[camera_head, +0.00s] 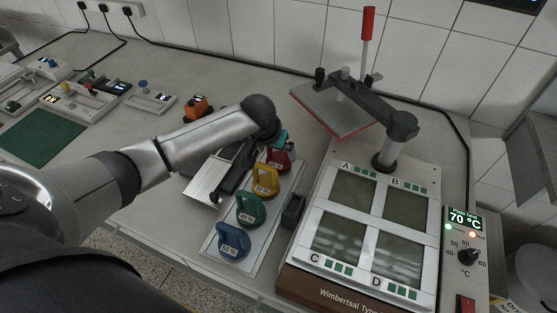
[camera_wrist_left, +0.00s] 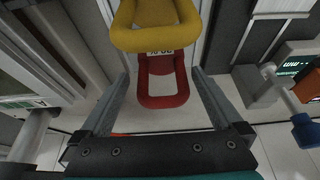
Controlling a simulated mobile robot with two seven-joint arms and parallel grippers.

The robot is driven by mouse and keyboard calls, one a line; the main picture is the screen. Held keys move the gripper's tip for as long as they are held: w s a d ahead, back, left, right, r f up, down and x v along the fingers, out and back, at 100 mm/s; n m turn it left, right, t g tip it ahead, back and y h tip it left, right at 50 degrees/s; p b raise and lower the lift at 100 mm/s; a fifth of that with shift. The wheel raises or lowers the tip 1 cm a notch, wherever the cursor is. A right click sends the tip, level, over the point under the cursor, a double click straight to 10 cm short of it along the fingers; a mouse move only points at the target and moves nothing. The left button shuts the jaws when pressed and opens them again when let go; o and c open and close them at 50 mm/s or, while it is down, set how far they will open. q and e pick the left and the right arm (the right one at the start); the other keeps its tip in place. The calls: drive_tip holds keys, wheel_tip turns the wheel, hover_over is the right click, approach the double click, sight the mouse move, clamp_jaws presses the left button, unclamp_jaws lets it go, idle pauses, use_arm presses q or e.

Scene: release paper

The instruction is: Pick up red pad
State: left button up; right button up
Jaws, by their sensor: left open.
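The red pad (camera_head: 279,161) has a loop handle and stands at the far end of a row on a pale tray (camera_head: 231,258), partly hidden by my left arm. In the left wrist view the red pad (camera_wrist_left: 162,82) shows between the two spread fingers. My left gripper (camera_head: 240,172) is open, its fingers on either side of the red handle without visibly closing on it. The yellow pad (camera_head: 265,183) is beside the red one and also fills the top of the wrist view (camera_wrist_left: 155,25). My right gripper is not in view.
The green pad (camera_head: 251,209) and blue pad (camera_head: 234,242) continue the row. A heated press (camera_head: 322,232) with four plates stands right, its raised arm (camera_head: 372,98) behind. A small black block (camera_head: 293,210) lies between tray and press. An orange device (camera_head: 196,107) sits behind my arm.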

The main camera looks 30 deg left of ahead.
sight(280, 157)
use_arm(q)
drive_tip(key=shift+w+b+x, duration=0.15)
drive_tip(key=shift+b+x, duration=0.2)
drive_tip(key=shift+x, duration=0.85)
drive_tip(key=shift+w+b+x, duration=0.15)
drive_tip(key=shift+b+x, duration=0.15)
drive_tip(key=shift+x, duration=0.9)
drive_tip(key=shift+a+r, duration=0.1)
clamp_jaws()
drive_tip(key=shift+r, duration=0.1)
